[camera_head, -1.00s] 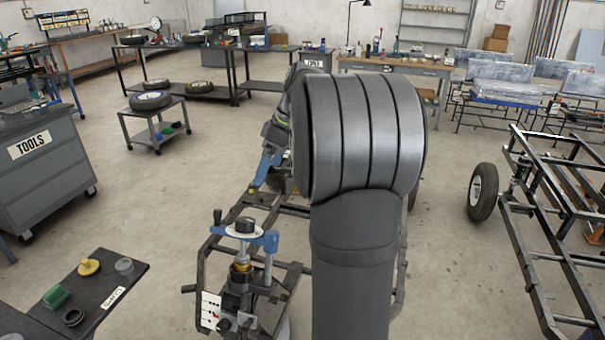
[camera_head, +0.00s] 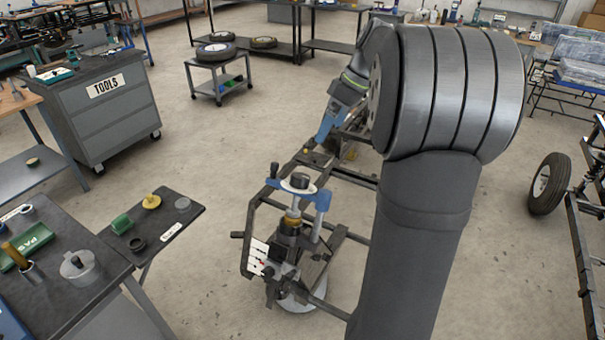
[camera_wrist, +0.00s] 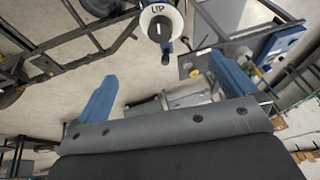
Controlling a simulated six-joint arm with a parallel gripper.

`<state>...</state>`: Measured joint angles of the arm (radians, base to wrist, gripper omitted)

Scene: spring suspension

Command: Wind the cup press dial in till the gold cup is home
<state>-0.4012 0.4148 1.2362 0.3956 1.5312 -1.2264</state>
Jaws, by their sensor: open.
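The cup press (camera_head: 322,200) stands upright on the frame, with a blue bracket and a pale round dial (camera_head: 298,184) with a dark knob on top. In the wrist view the dial (camera_wrist: 152,28) is at the top edge, marked "UP", with a dark hub. The gold cup (camera_head: 293,217) shows below the dial in the head view; how far in it sits I cannot tell. My gripper (camera_wrist: 163,68) is open and empty, with its blue fingers well apart. The dial lies beyond the fingertips, clear of them. In the head view my gripper is behind the press, apart from it.
A dark side tray (camera_head: 190,232) with a green block, a yellow part and cups stands left of the press. A workbench (camera_head: 60,290) is at lower left and a tool cabinet (camera_head: 100,115) behind it. The dark tube frame (camera_head: 350,235) surrounds the press. Open floor lies between.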

